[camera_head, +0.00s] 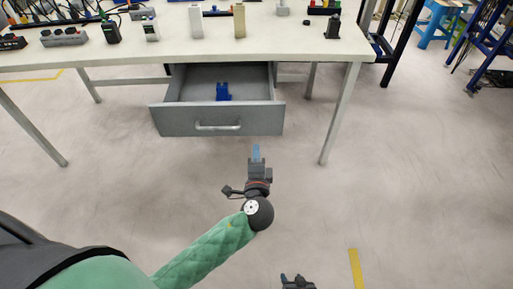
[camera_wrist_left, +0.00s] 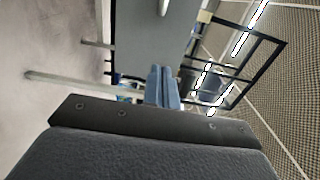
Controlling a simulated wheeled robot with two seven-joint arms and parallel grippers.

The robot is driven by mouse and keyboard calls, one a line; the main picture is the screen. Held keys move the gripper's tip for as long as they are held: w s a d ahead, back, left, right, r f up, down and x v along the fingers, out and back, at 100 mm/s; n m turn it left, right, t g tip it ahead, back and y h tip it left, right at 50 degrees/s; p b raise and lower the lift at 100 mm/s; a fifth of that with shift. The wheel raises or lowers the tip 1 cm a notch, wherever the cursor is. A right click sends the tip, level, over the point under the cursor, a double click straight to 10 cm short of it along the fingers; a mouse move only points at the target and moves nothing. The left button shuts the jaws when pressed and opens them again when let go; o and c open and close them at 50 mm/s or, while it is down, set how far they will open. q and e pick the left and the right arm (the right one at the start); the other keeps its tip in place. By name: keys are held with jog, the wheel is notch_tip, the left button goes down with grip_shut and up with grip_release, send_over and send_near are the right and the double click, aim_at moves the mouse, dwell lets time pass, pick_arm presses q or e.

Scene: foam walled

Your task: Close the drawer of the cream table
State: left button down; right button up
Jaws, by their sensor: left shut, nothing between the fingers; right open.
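The cream table (camera_head: 300,47) stands across the top of the head view. Its grey drawer (camera_head: 170,119) is pulled out below the tabletop, with a pale bar handle (camera_head: 218,126) on its front. A small blue object (camera_head: 222,91) lies inside the drawer. My left gripper (camera_head: 256,152) is shut and empty, just in front of the drawer and right of the handle, apart from it in the picture. Its blue fingers (camera_wrist_left: 163,88) show closed together in the left wrist view. Only a small part of my right gripper (camera_head: 297,281) shows at the bottom edge; its fingers are hard to make out.
The tabletop holds several small items, including a cream block (camera_head: 239,20), a black device (camera_head: 333,26) and a power strip (camera_head: 64,37). A table leg (camera_head: 341,112) stands right of the drawer. A blue stool (camera_head: 436,22) is at the far right. The floor in front is clear.

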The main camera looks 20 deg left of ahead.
aim_at(255, 118)
pick_arm(q)
jog(key=p+x, duration=0.1)
jog(key=x, duration=0.9)
jog(key=shift+w+a, duration=0.15)
jog(key=shift+w, duration=0.2)
jog(key=shift+w+a, duration=0.15)
jog(key=shift+w, duration=0.5)
pick_arm(e)
notch_tip(255, 118, up, 2)
jog(key=shift+w+a+r, duration=0.1)
pick_arm(q)
jog(key=b+x, duration=0.1)
jog(key=x, duration=1.1)
jog(key=b+x, duration=0.1)
jog(key=x, duration=1.2)
jog(key=shift+f, duration=0.2)
jog(key=shift+w+a+r, duration=0.1)
jog(key=shift+a+r, duration=0.1)
jog(key=shift+r, duration=0.15)
pick_arm(e)
jog(key=shift+s+f, duration=0.2)
jog(key=shift+f, duration=1.35)
